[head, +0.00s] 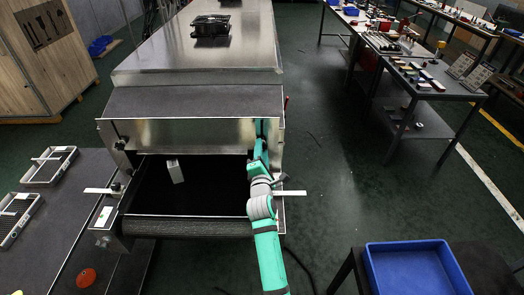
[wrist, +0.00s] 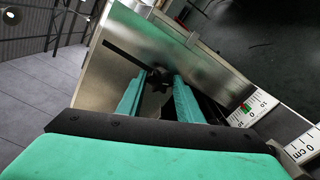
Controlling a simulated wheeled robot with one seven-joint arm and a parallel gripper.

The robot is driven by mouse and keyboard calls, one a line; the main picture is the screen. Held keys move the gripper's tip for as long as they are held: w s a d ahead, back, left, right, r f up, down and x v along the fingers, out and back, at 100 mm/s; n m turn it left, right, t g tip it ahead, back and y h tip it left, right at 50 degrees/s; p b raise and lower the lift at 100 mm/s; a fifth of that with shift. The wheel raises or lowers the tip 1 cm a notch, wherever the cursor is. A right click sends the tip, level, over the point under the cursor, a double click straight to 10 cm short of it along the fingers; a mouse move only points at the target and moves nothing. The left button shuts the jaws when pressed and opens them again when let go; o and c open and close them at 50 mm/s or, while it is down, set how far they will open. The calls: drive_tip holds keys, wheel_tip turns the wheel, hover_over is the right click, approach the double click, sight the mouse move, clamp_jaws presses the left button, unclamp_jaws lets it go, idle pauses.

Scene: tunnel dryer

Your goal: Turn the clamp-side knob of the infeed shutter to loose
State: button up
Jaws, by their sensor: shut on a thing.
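The infeed shutter (head: 190,133) is a shiny metal plate across the dryer's mouth. My gripper (head: 261,130) is at the shutter's right end in the head view, where my arm hides the knob. In the wrist view my gripper (wrist: 159,79) has its two teal fingers on either side of a black star-shaped knob (wrist: 158,75), shut on it. The knob sits by a dark slot in the metal side plate (wrist: 125,50). Its exact turn position cannot be told. Another dark knob (head: 121,144) shows at the shutter's left end.
White scale strips stick out at the left (head: 101,191) and right (head: 291,193) of the infeed. A small pale block (head: 175,171) is on the dark belt (head: 205,190). A blue bin (head: 415,243) stands at lower right. The floor right of the dryer is mostly clear.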

drive_tip(key=shift+f+n, duration=0.1)
drive_tip(key=shift+n, duration=1.9)
drive_tip(key=o, duration=1)
drive_tip(key=shift+o, duration=0.2)
drive_tip(key=shift+s, duration=0.1)
drive_tip(key=s, duration=1)
drive_tip(key=shift+s, duration=0.35)
